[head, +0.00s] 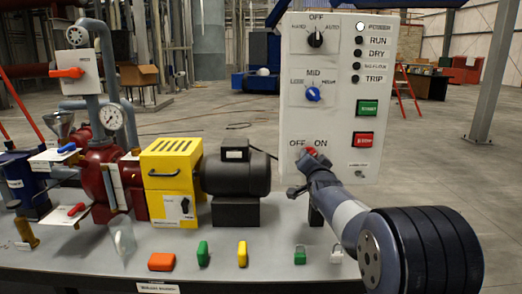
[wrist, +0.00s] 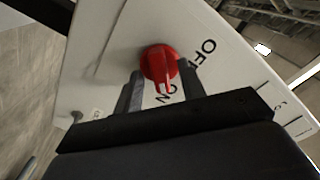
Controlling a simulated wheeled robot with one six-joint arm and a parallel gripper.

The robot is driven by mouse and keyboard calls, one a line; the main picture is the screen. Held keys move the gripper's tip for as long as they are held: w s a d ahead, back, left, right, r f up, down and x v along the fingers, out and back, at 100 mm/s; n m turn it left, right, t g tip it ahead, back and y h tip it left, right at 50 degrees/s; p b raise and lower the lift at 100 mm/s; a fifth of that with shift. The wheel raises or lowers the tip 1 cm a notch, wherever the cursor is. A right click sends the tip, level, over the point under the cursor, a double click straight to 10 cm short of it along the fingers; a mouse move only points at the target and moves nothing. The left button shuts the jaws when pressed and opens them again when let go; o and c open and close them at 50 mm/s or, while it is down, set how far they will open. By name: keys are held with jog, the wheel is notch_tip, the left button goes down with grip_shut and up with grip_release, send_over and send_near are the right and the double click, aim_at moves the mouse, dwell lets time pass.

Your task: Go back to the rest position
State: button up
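The white control panel (head: 325,95) stands upright on the right of the bench. My gripper (head: 306,170) is at the panel's red OFF/ON switch (head: 311,152), low on its face. In the wrist view the red switch (wrist: 158,64) sits between my two fingertips (wrist: 160,84). The fingers stand apart, one on each side of it, with the narrow handle between them. I see no clear grip on the handle. The handle's end shows close to the letters ON; its exact setting is hard to tell. My arm reaches in from the lower right.
Along the bench's front edge (head: 85,262) lie an orange block (head: 161,262), small green (head: 203,253) and yellow (head: 242,254) pieces, and padlocks (head: 300,255). A black motor (head: 235,172), a yellow box (head: 172,172) and red piping with a gauge (head: 112,117) stand to the left.

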jog(key=shift+n+p, duration=3.05)
jog(key=shift+n, duration=0.85)
